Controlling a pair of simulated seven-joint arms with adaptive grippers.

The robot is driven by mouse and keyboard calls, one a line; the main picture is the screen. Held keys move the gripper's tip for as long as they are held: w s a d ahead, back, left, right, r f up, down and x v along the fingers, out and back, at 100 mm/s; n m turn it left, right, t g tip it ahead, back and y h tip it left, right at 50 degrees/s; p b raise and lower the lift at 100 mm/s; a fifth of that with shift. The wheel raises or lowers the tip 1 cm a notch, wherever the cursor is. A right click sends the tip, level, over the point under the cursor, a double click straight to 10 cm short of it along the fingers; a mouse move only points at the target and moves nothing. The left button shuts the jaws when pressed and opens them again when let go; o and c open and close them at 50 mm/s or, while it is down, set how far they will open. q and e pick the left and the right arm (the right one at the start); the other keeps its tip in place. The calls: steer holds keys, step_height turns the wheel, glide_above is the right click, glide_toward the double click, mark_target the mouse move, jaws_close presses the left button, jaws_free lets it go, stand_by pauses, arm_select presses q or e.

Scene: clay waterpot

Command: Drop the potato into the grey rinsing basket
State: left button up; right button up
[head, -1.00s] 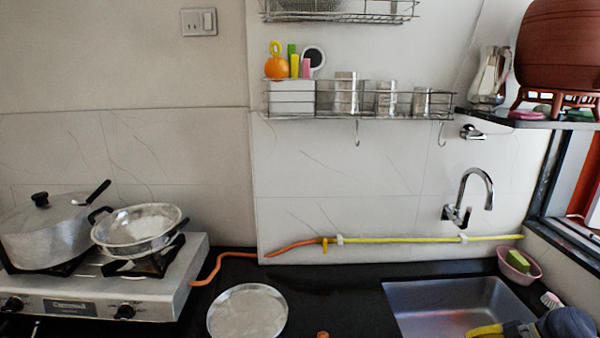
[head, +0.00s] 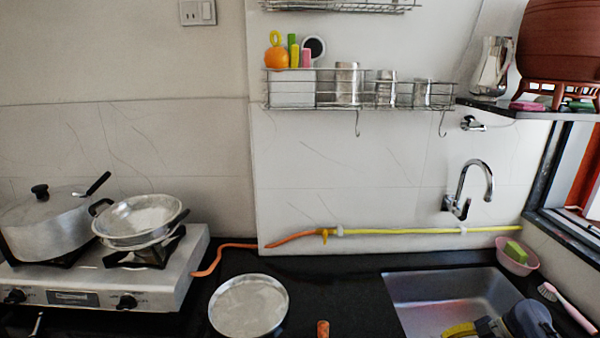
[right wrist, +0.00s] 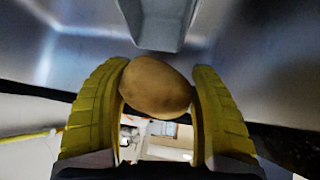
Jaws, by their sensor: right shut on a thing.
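The brown potato (right wrist: 158,88) is between the two yellow fingers of my right gripper (right wrist: 160,100) in the right wrist view, and the gripper is shut on it. A grey, box-shaped thing (right wrist: 157,22) shows at the top of that view, beyond the potato and apart from it; it may be the grey rinsing basket, but only part of it shows. In the head view part of my right gripper (head: 462,329) shows at the bottom edge, over the front of the sink; the potato is out of sight there. My left gripper is in neither view.
The steel sink (head: 415,287) lies at the right. A pink bowl with a green sponge (head: 517,258) and a pink-handled brush (head: 570,308) are beside it. A round steel plate (head: 248,305) and a small orange thing (head: 323,328) are on the black counter. The tap (head: 465,190) overhangs the sink.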

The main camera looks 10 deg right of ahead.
steer(key=shift+f, duration=1.25)
steer(key=o, duration=1.4)
steer(key=v, duration=1.2)
